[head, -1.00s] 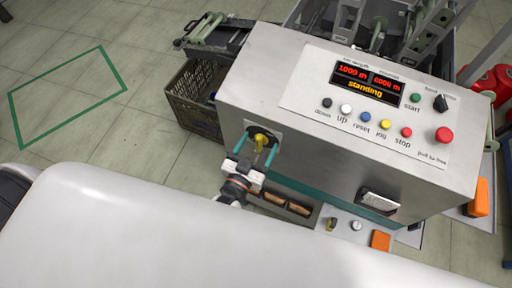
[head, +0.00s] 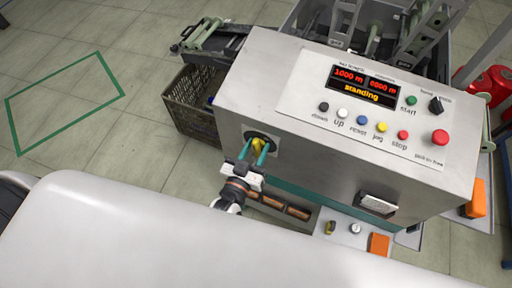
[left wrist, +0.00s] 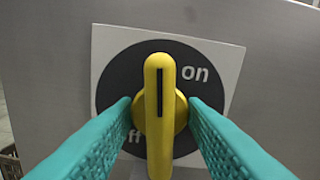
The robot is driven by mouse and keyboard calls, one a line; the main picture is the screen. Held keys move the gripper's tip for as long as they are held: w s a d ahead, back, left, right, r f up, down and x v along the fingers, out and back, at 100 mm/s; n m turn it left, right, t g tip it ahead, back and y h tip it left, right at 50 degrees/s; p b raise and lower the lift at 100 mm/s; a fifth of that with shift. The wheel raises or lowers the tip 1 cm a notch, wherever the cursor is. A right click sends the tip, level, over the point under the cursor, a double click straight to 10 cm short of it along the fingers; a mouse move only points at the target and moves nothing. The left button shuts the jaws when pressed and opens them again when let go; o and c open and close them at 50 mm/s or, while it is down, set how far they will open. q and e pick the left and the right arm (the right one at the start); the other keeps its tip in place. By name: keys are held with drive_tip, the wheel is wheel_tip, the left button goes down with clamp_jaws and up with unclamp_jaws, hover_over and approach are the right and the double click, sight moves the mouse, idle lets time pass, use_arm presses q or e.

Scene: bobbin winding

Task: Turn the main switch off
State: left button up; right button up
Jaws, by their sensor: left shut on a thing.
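The main switch is a yellow handle (left wrist: 160,110) on a round black disc (left wrist: 122,72) with a white plate. In the left wrist view the handle stands upright, its dark slot at the upper end. "on" is at the upper right; the lower-left label is partly hidden, with "ff" showing. In the head view the switch (head: 258,144) is on the left of the grey cabinet's front. My left gripper (head: 254,154) is shut on the handle, with a teal finger on each side of it. My right gripper is not in view.
The grey control cabinet (head: 300,150) has a display reading "standing" (head: 362,91), several coloured buttons and a red stop button (head: 440,137). A brown crate (head: 190,112) stands on the floor to its left. A white surface (head: 150,235) fills the foreground.

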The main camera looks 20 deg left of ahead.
use_arm(q)
drive_tip(key=shift+n, duration=1.1)
drive_tip(key=n, duration=0.3)
drive_tip(key=shift+n, duration=0.9)
drive_tip(key=n, duration=0.6)
drive_tip(key=shift+n+b, duration=0.3)
drive_tip(key=o, duration=1.6)
drive_tip(key=shift+c, duration=0.2)
